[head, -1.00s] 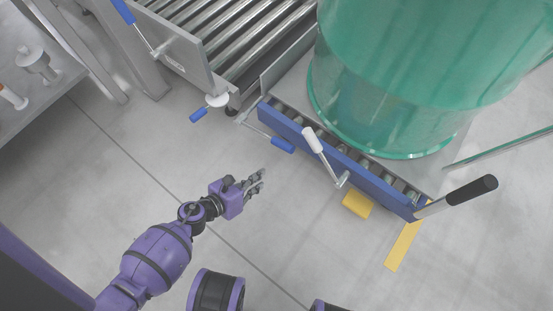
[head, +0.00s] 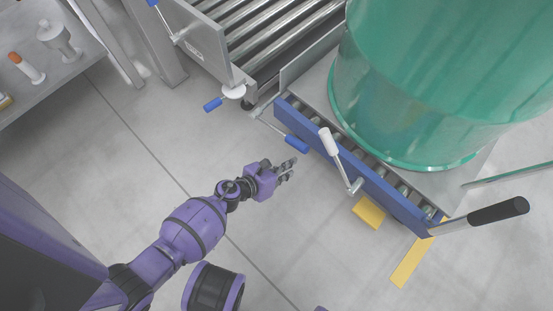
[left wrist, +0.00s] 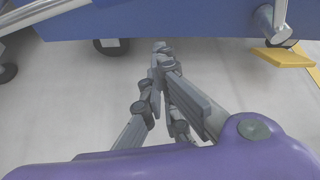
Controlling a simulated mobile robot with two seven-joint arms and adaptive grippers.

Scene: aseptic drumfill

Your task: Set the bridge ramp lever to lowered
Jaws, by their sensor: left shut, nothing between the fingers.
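My left gripper (head: 288,168) is shut and empty. In the head view it shows just below a lever with a blue grip (head: 296,143), with a small gap in the picture. A lever with a white grip (head: 328,141) stands tilted on the front of the blue cart frame (head: 375,185). I cannot tell which is the bridge ramp lever. In the left wrist view the closed fingers (left wrist: 162,52) point towards the blue frame (left wrist: 190,20), apparently below its lower edge; a metal lever part (left wrist: 279,15) shows at upper right. My right gripper is out of view.
A green drum (head: 420,90) stands on the cart, which has a black-gripped handle (head: 498,210). Yellow foot parts (head: 369,212) sit low at its front. A roller conveyor (head: 265,40) with another blue-gripped crank (head: 213,104) is behind. The floor to the left is clear.

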